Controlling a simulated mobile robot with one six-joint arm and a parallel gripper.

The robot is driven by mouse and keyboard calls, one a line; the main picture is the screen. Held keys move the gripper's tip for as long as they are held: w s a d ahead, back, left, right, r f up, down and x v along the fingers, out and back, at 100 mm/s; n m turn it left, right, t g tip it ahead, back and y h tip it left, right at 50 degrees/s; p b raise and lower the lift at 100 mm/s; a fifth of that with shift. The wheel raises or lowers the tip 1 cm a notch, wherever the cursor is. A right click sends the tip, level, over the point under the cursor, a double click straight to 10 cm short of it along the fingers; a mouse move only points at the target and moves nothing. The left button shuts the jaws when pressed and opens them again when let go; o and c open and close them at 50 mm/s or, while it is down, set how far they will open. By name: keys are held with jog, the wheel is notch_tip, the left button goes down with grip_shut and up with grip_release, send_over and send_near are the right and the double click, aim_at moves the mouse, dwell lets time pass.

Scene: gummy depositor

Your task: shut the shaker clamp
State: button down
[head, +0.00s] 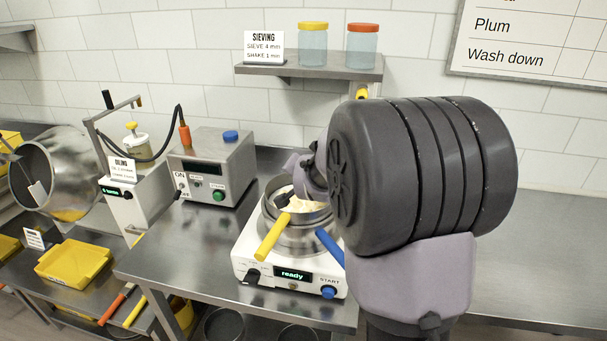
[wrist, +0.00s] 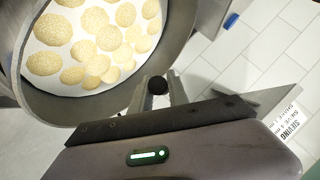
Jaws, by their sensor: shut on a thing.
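The shaker (head: 290,262) is a white machine on the steel bench, with a green "ready" display. A round steel sieve pan (head: 300,222) sits on it, holding pale sugared gummies (wrist: 97,38). My gripper (wrist: 158,92) is at the pan's outer rim, with its fingers on either side of a round black knob (wrist: 157,85). The knob appears to belong to the shaker clamp. My arm hides most of the gripper and the clamp in the head view, so I cannot tell the clamp's exact position.
A yellow handle (head: 269,237) and a blue handle (head: 328,248) project at the front of the pan. A grey control box (head: 213,167) stands to the left. A wall shelf (head: 310,70) with two jars and a sieving sign (head: 264,47) is above. The bench (head: 530,260) is clear at right.

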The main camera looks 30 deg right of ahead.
jog(key=c, duration=1.3)
grip_release()
jog(key=p+v, duration=0.5)
jog(key=v, duration=1.2)
jog(key=shift+s+a+p, duration=0.1)
jog(key=shift+s+p, duration=0.15)
jog(key=shift+p, duration=0.15)
jog(key=s+a+f+n+y+b, duration=0.1)
jog(key=s+a+n+y+b, duration=0.1)
jog(key=a, duration=0.4)
jog(key=s+a+f+n+y+b, duration=0.1)
jog(key=s+a+f+n+y, duration=0.1)
jog(key=a, duration=0.3)
jog(key=s+a+f+n+g+y+b, duration=0.1)
jog(key=s+a, duration=0.2)
jog(key=s, duration=0.2)
jog(key=s+a+f+n+g+y+b, duration=0.1)
jog(key=s+a+f+n+g, duration=0.1)
jog(key=s+a, duration=0.2)
jog(key=s+a+f+n+g+y+b, duration=0.1)
jog(key=s+a, duration=0.2)
jog(key=s, duration=0.3)
jog(key=shift+a+f+n+g, duration=0.2)
jog(key=shift+a+n+g, duration=0.1)
jog(key=shift+a+n, duration=0.1)
